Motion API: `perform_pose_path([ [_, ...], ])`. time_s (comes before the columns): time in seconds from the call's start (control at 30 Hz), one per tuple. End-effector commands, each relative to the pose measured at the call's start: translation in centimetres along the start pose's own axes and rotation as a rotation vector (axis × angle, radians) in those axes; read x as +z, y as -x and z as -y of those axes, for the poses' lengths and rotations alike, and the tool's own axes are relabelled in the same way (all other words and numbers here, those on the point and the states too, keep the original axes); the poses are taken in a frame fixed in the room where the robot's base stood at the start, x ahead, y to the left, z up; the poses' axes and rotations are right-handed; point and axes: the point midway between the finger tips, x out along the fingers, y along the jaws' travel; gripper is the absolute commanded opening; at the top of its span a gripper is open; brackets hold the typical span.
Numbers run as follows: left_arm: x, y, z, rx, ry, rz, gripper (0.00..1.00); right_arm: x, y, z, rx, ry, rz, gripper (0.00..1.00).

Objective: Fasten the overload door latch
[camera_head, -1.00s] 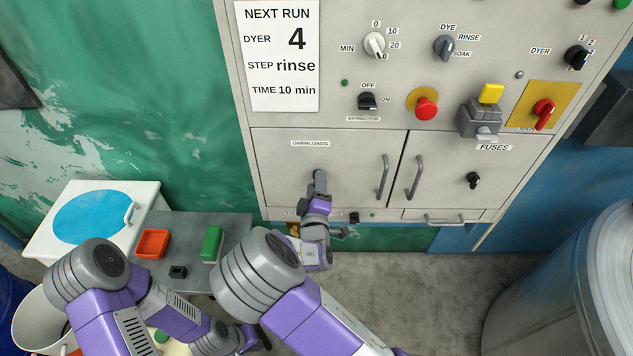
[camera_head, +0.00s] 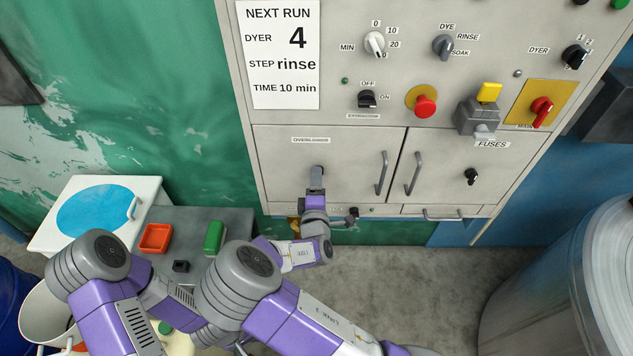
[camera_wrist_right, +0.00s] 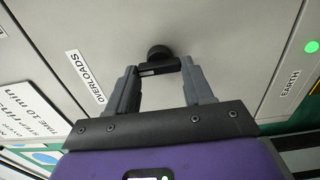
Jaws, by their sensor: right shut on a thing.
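The overload door (camera_head: 282,170) is the left door of the grey cabinet, under the "OVERLOADS" label, and looks flush with the front. My right gripper (camera_head: 316,178) reaches up to its lower middle and hides the latch in the head view. In the right wrist view the black latch (camera_wrist_right: 159,55) has a round base and a short bar between the fingertips of my right gripper (camera_wrist_right: 160,72). The gripper is shut on this latch, with the bar lying crosswise from finger to finger. My left arm is at lower left; its gripper is hidden behind my right arm.
Vertical handles (camera_head: 381,173) stand right of the gripper, at the door seam. The fuses door (camera_head: 440,165) has its own black latch (camera_head: 471,177). A grey side table (camera_head: 190,222) holds a red tray (camera_head: 156,238) and a green block (camera_head: 214,238). A metal drum (camera_head: 570,290) stands at right.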

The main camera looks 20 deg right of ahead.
Motion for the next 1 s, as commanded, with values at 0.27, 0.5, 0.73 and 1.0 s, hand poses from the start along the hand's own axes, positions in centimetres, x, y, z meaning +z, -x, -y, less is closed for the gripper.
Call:
perform_pose_path([
  [0.27, 0.0, 0.0, 0.0, 0.0, 0.0, 0.0, 0.0, 0.0, 0.0, 0.0, 0.0, 0.003, -0.001, 0.6],
  [0.5, 0.0, 0.0, 0.0, 0.0, 0.0, 0.0, 0.0, 0.0, 0.0, 0.0, 0.0, 0.002, 0.0, 0.77],
  [0.73, 0.0, 0.0, 0.0, 0.0, 0.0, 0.0, 0.0, 0.0, 0.6, 0.0, -0.001, 0.002, -0.001, 0.77],
  [1.0, 0.0, 0.2, -0.1, 0.0, 0.0, 0.0, 0.0, -0.1, 5.0, 0.0, -0.001, 0.003, -0.003, 0.77],
])
